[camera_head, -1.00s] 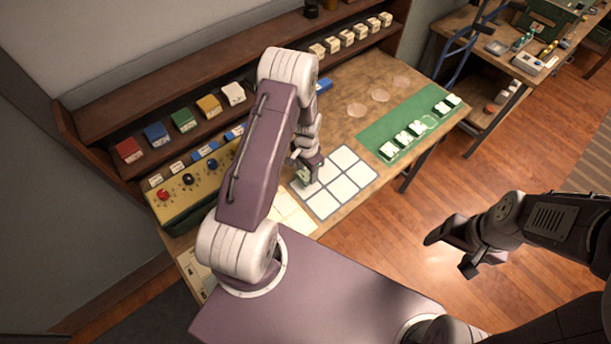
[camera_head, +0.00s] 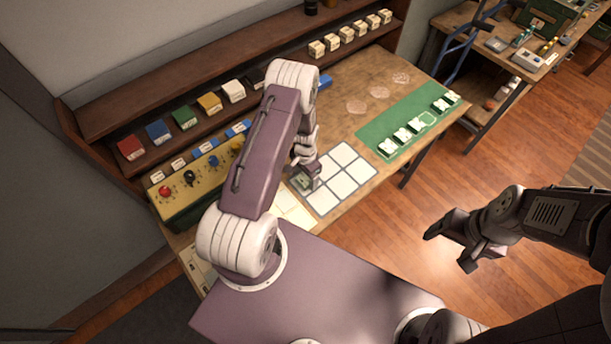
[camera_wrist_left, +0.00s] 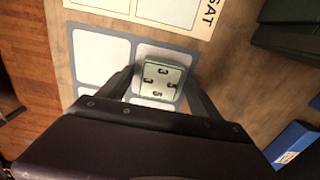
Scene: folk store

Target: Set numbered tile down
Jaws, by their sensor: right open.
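The numbered tile (camera_wrist_left: 163,80) is a pale square with a green edge and dark digits along its sides. In the left wrist view it sits between the two fingers of my left gripper (camera_wrist_left: 161,75), over a white cell of the grey-bordered grid (camera_wrist_left: 150,47). The fingers are very close to its sides; whether they grip it is unclear. My right gripper (camera_head: 455,246) is open and empty above the floor, away from the table.
A green mat (camera_head: 400,122) with several white tiles lies right of the grid. A yellow panel with knobs (camera_head: 205,183) stands at left. Behind is a shelf with coloured blocks (camera_head: 184,118). A blue block (camera_wrist_left: 291,141) lies near my left gripper. The other grid cells are bare.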

